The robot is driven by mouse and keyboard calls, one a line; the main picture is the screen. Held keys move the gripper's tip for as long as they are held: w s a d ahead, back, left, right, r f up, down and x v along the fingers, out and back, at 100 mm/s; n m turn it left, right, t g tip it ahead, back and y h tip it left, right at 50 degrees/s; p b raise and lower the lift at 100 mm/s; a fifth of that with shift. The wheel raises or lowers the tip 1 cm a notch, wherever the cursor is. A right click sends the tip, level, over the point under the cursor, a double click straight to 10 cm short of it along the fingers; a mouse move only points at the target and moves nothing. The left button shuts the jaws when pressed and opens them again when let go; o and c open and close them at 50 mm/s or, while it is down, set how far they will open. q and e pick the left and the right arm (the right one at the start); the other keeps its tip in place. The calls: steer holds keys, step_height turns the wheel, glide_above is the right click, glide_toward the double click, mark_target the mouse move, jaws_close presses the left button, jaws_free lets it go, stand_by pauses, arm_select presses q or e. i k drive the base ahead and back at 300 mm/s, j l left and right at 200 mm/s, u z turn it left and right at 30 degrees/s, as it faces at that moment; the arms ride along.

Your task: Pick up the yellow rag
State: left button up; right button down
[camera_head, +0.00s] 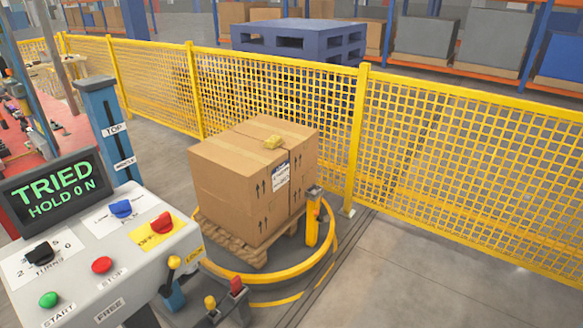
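The boxes stand on a wooden pallet (226,238) inside a yellow ring on the floor. Neither of my grippers shows in the head view.
A control panel (95,265) with buttons, knobs and a screen reading "TRIED HOLD 0 N" fills the lower left. A blue post (106,130) stands behind it. A yellow mesh fence (460,160) runs behind the boxes. Grey floor (420,285) at the lower right is clear.

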mark_target(274, 141)
steer(key=i+l, duration=0.2)
steer(key=i, duration=0.2)
steer(key=i+l+z, duration=0.15)
steer(key=i, duration=0.25)
steer(key=i+l, duration=0.2)
steer(key=i, duration=0.2)
